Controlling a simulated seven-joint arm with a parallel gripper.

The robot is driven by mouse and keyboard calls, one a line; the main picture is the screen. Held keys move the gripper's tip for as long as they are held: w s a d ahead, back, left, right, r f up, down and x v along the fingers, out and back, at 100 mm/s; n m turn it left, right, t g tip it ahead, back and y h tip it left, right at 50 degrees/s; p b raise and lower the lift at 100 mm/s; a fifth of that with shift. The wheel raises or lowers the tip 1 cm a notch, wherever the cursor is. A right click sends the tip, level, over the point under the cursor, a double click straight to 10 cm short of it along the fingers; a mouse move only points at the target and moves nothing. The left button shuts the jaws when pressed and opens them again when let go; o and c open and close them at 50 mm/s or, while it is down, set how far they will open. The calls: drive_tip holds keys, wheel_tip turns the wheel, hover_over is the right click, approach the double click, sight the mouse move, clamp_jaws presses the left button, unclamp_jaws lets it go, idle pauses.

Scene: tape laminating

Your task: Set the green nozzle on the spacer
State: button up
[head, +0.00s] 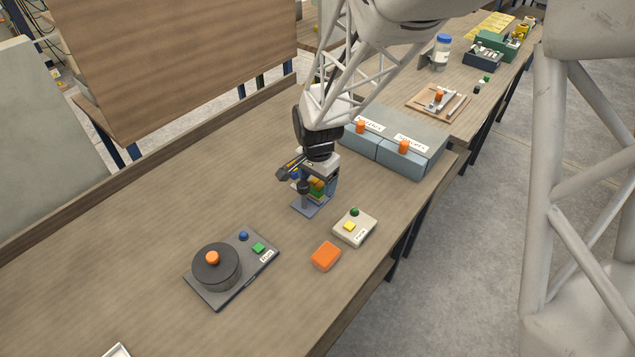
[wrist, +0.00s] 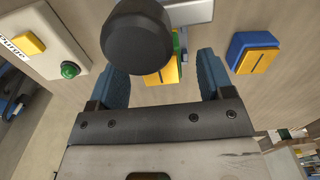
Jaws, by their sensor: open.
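My gripper (head: 316,178) hangs over a small stand with a blue-grey base (head: 308,206) near the table's middle. In the wrist view its two blue fingers (wrist: 163,68) are apart. A round black knob (wrist: 150,36) stands between and in front of them and hides part of the view. Behind it a green-and-yellow piece (wrist: 166,70), perhaps the green nozzle, shows partly between the fingers; contact cannot be told. A blue-and-yellow piece (wrist: 255,53) lies to the right of the fingers. In the head view the pieces under my gripper are small and partly hidden. I cannot identify the spacer.
A pale box with a yellow button and green knob (head: 354,227) and an orange block (head: 326,257) sit near the right edge. A black round device (head: 216,268) is at front left. Blue-grey boxes (head: 410,160) stand behind. The table's left side is clear.

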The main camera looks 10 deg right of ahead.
drive_tip(key=shift+r, duration=3.3)
drive_tip(key=shift+s+d+r, duration=0.1)
drive_tip(key=shift+s+d+r, duration=0.1)
drive_tip(key=shift+r, duration=0.1)
drive_tip(key=s+d+r+n+t, duration=0.1)
drive_tip(key=s+d+r+n, duration=0.2)
drive_tip(key=s, duration=0.5)
drive_tip(key=s+d+r+n, duration=0.3)
drive_tip(key=s+d+r, duration=0.2)
drive_tip(key=s+r, duration=0.2)
drive_tip(key=s+d+r+n+t, duration=0.1)
drive_tip(key=s+d+r, duration=0.3)
drive_tip(key=s, duration=0.5)
drive_tip(key=shift+s+r+n+t, duration=0.35)
drive_tip(key=shift+r+n, duration=0.2)
drive_tip(key=shift+n, duration=0.35)
